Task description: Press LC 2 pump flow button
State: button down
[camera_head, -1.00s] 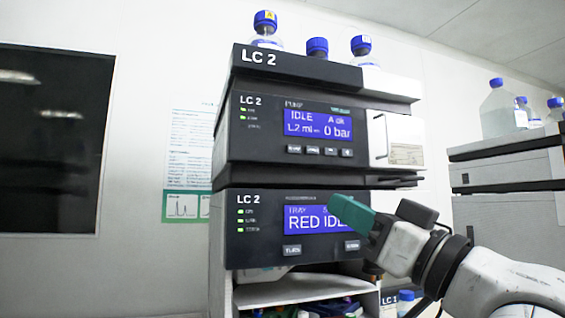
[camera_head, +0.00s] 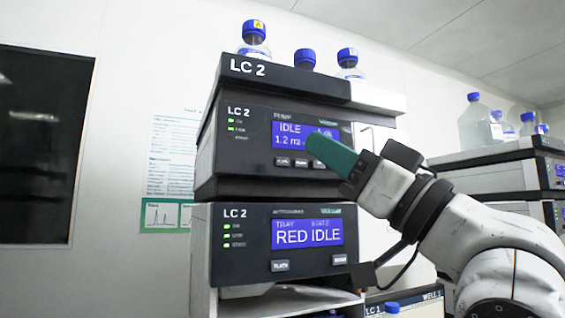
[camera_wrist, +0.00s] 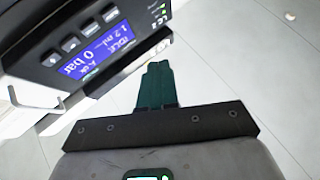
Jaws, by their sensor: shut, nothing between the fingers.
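The LC 2 pump module (camera_head: 205,160) is the upper dark unit of the stack. Its blue display (camera_head: 290,134) reads IDLE and 1.2 ml; my gripper covers the right part. A row of small grey buttons (camera_head: 283,161) lies under the display, with labels too small to read surely. In the wrist view the panel is tilted at the upper left, with the button row (camera_wrist: 70,44) and 0 bar showing. My gripper (camera_head: 314,144), with green fingers, is shut and empty, in front of the display's right part. In the wrist view its fingers (camera_wrist: 158,68) appear beside the panel, apart from it.
The lower LC 2 unit (camera_head: 240,262) shows RED IDLE and has two buttons. Blue-capped bottles (camera_head: 254,42) stand on top of the stack. Another instrument stack (camera_head: 500,165) stands at the right. A white wall with a poster (camera_head: 172,165) is at the left.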

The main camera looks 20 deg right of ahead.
jog(key=shift+w, duration=3.9)
jog(key=shift+w, duration=0.1)
jog(key=shift+w, duration=0.3)
jog(key=shift+w, duration=0.45)
jog(key=shift+s, duration=0.85)
jog(key=shift+s, duration=2.55)
